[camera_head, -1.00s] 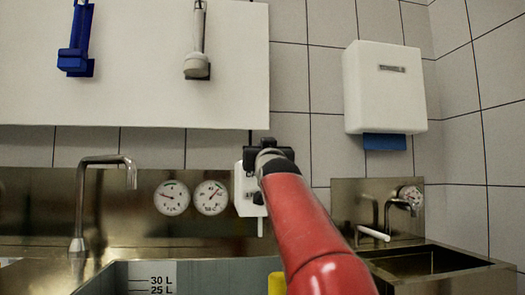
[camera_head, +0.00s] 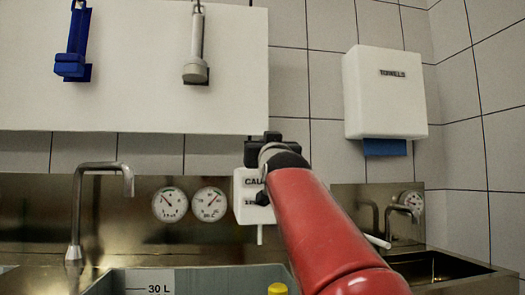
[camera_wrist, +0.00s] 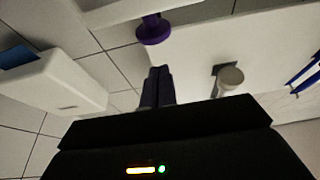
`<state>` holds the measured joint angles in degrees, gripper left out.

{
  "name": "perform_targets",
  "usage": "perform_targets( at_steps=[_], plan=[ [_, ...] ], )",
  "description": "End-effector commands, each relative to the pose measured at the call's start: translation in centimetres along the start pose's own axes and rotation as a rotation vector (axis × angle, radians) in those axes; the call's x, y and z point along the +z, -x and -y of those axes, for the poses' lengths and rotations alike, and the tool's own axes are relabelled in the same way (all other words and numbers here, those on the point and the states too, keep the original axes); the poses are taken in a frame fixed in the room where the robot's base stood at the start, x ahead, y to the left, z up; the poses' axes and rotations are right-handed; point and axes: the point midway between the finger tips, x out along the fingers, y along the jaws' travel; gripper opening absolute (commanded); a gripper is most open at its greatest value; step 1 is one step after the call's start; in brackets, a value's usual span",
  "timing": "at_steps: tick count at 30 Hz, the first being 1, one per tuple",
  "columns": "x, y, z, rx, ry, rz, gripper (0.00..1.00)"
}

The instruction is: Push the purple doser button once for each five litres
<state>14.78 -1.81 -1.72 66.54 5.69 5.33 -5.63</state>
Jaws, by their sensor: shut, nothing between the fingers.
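The white doser box (camera_head: 249,208) hangs on the steel back wall, partly hidden behind my arm, with printed letters on its front and a short spout below. In the wrist view the purple button (camera_wrist: 153,29) sticks out from the white body at the top. My gripper (camera_wrist: 160,70) is shut and empty, its tips pointing toward the button with a visible gap. In the head view my gripper (camera_head: 272,138) is by the doser's top, and the button is hidden there. The grey vat (camera_head: 225,278) at the bottom shows a 30 L mark (camera_head: 150,288).
Left of the doser are two round gauges (camera_head: 190,204) and a tap (camera_head: 100,170). A yellow-topped thing (camera_head: 278,288) stands by the vat. A white board (camera_head: 130,95) holds hanging brushes.

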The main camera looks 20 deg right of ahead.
Motion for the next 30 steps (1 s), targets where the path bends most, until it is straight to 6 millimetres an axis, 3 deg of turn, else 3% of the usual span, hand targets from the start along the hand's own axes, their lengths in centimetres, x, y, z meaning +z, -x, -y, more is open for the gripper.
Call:
perform_targets(
  at_steps=[3, 9, 30],
  plan=[
    [0.1, 2.5, 0.0, 0.000, -0.001, -0.003, 0.00],
    [0.0, 4.6, 0.0, 0.000, 0.000, -0.002, 0.00],
    [-0.1, 5.0, 0.0, 0.000, 0.000, -0.002, 0.00]
  ],
)
